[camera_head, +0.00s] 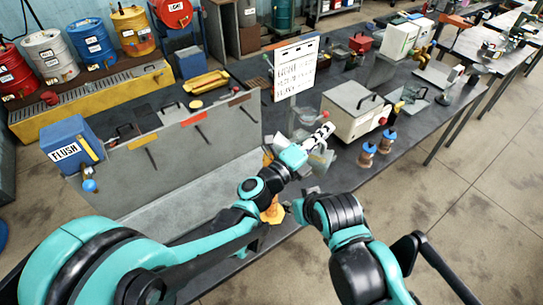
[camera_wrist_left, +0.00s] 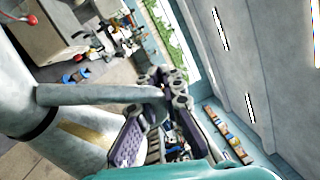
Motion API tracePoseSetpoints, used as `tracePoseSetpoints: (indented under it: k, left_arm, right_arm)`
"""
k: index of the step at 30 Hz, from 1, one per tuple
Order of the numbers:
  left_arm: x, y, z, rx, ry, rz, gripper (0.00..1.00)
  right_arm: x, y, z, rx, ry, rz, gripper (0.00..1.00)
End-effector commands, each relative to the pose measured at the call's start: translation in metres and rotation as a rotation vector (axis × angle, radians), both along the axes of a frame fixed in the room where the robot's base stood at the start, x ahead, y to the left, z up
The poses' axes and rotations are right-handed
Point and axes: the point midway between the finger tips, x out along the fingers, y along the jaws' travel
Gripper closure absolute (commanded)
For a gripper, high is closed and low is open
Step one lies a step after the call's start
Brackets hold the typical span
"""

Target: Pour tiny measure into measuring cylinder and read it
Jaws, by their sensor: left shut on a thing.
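My left gripper (camera_head: 318,139) is over the bench in the head view. In the left wrist view its fingers (camera_wrist_left: 152,125) are shut on the grey bar-like handle of a pale grey metal vessel, which I take to be the tiny measure (camera_wrist_left: 82,135). A yellow-brown stripe runs on its side. In the head view a small grey shape, probably this measure (camera_head: 320,160), hangs beside the gripper. A yellow-orange foot (camera_head: 272,213), perhaps of the measuring cylinder, shows below my left forearm; the rest is mostly hidden. My right arm ends near it, but its fingers cannot be made out.
A white sign (camera_head: 296,68) stands behind the gripper. A cream box (camera_head: 355,108) and two small blue-topped jars (camera_head: 388,140) (camera_head: 367,154) stand to the right. A blue FLUSH box (camera_head: 73,144) and a grey panel (camera_head: 185,140) are left. Drums line the back left.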

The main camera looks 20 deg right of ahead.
Motion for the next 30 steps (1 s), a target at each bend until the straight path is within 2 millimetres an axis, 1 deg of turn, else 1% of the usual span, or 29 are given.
tracePoseSetpoints:
  k: [30]
  left_arm:
    - [0.0043,0.0022,0.004,-0.025,0.02,0.0,1.0]
  right_arm:
    - [0.0,0.0,-0.0007,0.0,0.0,0.0,0.6]
